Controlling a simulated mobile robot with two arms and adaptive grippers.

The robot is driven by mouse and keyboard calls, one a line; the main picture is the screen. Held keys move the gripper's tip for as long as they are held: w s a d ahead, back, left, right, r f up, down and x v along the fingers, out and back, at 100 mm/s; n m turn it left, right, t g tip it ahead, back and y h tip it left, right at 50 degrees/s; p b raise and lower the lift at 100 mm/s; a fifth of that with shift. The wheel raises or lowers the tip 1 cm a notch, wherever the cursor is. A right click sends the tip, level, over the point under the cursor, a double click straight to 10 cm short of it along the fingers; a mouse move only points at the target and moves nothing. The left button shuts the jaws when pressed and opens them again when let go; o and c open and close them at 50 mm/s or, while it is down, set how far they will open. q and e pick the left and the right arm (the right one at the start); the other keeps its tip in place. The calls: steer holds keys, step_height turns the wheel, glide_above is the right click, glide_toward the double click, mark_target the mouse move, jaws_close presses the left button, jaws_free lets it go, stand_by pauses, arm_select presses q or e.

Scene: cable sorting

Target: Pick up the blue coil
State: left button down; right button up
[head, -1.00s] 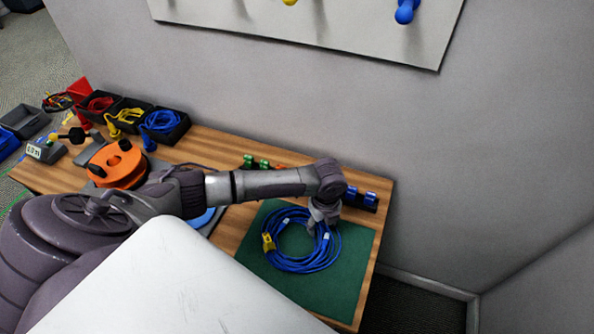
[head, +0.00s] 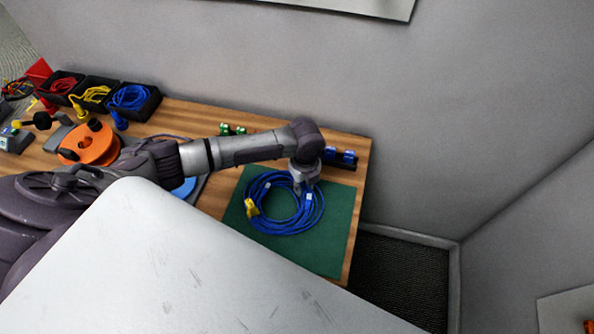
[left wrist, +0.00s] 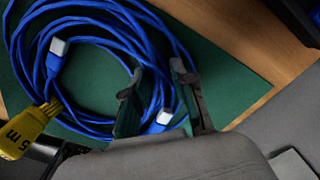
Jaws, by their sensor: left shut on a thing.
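The blue coil (head: 262,219) lies on the green mat (head: 333,245) at the right end of the table. It also shows in the left wrist view (left wrist: 97,29), with white plug ends and a yellow tag (left wrist: 27,129) reading "5 m". My left gripper (head: 303,188) reaches down over the coil's upper right side. In the left wrist view my left gripper (left wrist: 160,100) has its two fingers on either side of a bundle of the blue strands and is shut on it. The coil still appears to rest on the mat. My right gripper is not in view.
An orange reel (head: 90,143) stands left on the wooden table (head: 200,118). Black bins with red, yellow and blue cables (head: 130,97) line the back. Small green and blue clips (head: 340,155) sit along the back edge. A wall rises behind; the table ends at right.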

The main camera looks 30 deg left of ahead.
arm_select(q)
steer(key=shift+r, duration=0.65)
step_height(320, 180, up, 2)
steer(key=shift+r+b, duration=0.25)
steer(key=shift+b, duration=0.15)
steer(key=s+d+r+b, duration=0.1)
steer(key=s+d+r, duration=0.6)
steer(key=s+d, duration=0.1)
steer(key=shift+s, duration=0.15)
steer(key=shift+d, duration=0.1)
